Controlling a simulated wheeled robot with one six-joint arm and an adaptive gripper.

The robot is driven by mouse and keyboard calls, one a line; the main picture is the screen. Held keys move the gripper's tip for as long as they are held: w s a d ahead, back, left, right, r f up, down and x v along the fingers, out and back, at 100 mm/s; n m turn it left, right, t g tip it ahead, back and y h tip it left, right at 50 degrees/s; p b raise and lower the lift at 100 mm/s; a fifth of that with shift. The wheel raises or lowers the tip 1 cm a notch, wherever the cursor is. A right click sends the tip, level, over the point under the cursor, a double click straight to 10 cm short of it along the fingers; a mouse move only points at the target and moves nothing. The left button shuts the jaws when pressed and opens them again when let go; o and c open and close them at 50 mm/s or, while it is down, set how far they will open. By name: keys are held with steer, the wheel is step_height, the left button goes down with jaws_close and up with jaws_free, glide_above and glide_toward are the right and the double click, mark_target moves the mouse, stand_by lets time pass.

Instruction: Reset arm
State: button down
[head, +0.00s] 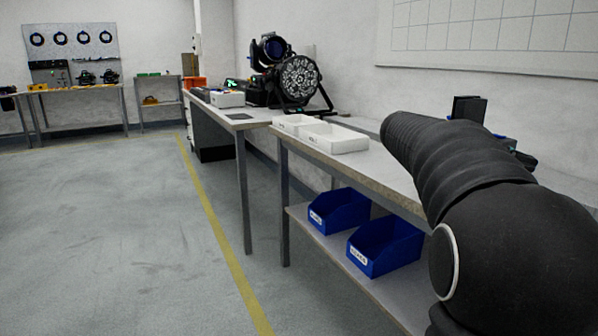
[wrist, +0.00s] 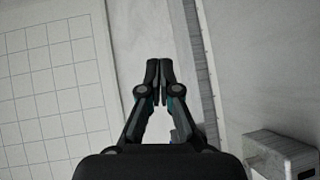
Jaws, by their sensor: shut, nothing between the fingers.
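My arm (head: 480,200) reaches up from the lower right of the head view, in front of the workbench. My gripper shows in the wrist view (wrist: 159,80), with its two fingertips together and nothing between them. In the head view, a dark part that may be the gripper shows behind the arm, but its fingers cannot be made out. In the wrist view, the gripper is seen against a pale surface, with a gridded white board (wrist: 50,75) to its left.
A workbench (head: 375,165) stands along the right wall, with white trays (head: 335,138) on top and blue bins (head: 385,246) on its shelf. A second table behind it carries a stage light (head: 298,78). The floor (head: 110,220) at left is clear. A grey box (wrist: 280,155) shows in the wrist view.

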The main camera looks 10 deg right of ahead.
steer(key=s+a+f+n+t+y+p, duration=0.1)
steer(key=s+a+f+n+t+y, duration=0.1)
steer(key=a+f, duration=0.5)
steer(key=s+a+f+n+t+y+p, duration=0.1)
steer(key=s+a+f+t+y, duration=0.4)
steer(key=a, duration=1.1)
steer(key=s+a+f+n+t+y+p, duration=0.1)
steer(key=s+a+f+n+t+y, duration=0.2)
steer(key=a+f+t+y, duration=0.3)
steer(key=s+a+f+y, duration=0.1)
steer(key=a+f, duration=0.3)
steer(key=a, duration=0.2)
steer(key=shift+a+f, duration=0.15)
steer(key=shift+f, duration=0.15)
steer(key=shift+s, duration=0.1)
